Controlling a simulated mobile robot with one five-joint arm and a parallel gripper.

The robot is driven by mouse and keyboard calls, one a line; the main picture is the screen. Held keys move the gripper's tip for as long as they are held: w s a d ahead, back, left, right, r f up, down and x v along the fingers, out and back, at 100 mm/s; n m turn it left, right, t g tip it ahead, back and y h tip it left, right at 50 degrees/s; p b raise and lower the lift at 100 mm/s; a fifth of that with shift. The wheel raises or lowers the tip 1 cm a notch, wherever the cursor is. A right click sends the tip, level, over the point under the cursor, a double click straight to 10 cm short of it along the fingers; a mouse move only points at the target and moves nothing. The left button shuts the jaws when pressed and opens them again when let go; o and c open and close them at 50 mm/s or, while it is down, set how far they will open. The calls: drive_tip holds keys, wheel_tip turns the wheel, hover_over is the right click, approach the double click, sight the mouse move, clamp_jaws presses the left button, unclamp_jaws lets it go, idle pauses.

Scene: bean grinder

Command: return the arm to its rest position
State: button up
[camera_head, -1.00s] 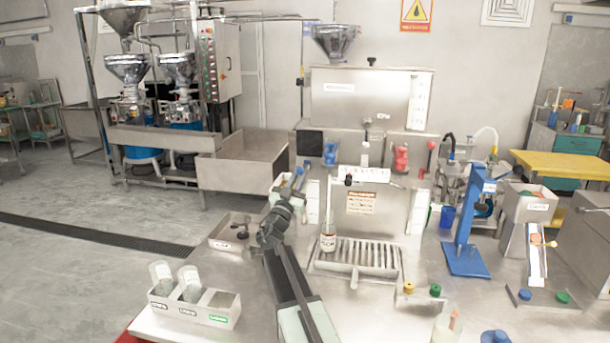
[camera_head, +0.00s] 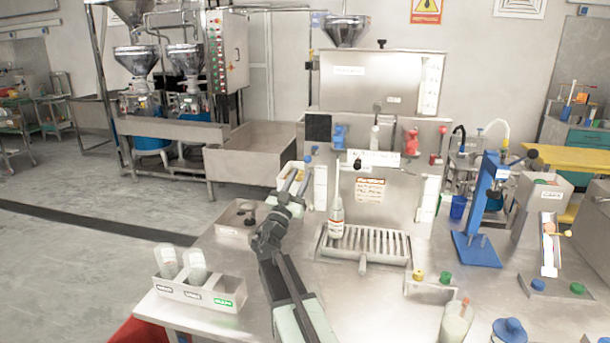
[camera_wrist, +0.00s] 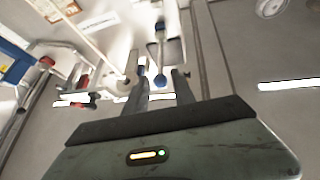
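My arm rises from the bottom middle of the head view, over the steel counter. My gripper (camera_head: 303,172) is at its upper end, left of the machine's white-labelled front and in front of it. In the wrist view my two dark fingers (camera_wrist: 160,82) stand apart with a gap between them. Nothing is held in the gap. A blue-tipped part shows beyond the fingers, and I cannot tell its distance.
A bottle (camera_head: 336,216) stands by the drip grate (camera_head: 366,242), right of my arm. A white rack (camera_head: 200,294) with two containers is at the left. A blue press stand (camera_head: 477,249) is at the right. The counter left of the rack ends at an edge.

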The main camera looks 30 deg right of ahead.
idle(0.4)
drive_tip(key=s+d+m+g+y+p, duration=0.1)
drive_tip(key=s+d+g+y+p, duration=0.15)
drive_tip(key=s+g+p, duration=0.7)
drive_tip(key=s+a+f+n+g+y+p, duration=0.2)
drive_tip(key=s+a+f+n+y+p, duration=0.15)
drive_tip(key=f+y+p, duration=0.35)
drive_tip(key=s+a+n+g+y+p, duration=0.1)
drive_tip(key=s+a+n+y+p, duration=0.2)
drive_tip(key=a, duration=0.5)
drive_tip(key=s+a+f+n+g+y+p, duration=0.1)
drive_tip(key=s+a+n+y+p, duration=0.2)
drive_tip(key=a, duration=0.4)
drive_tip(key=s+a+n+g+y+p, duration=0.1)
drive_tip(key=s+a+n+y+p, duration=0.2)
drive_tip(key=a, duration=0.5)
drive_tip(key=shift+s+a+f+y+p, duration=0.25)
drive_tip(key=shift+s+y+p, duration=0.2)
drive_tip(key=shift+s+p, duration=0.65)
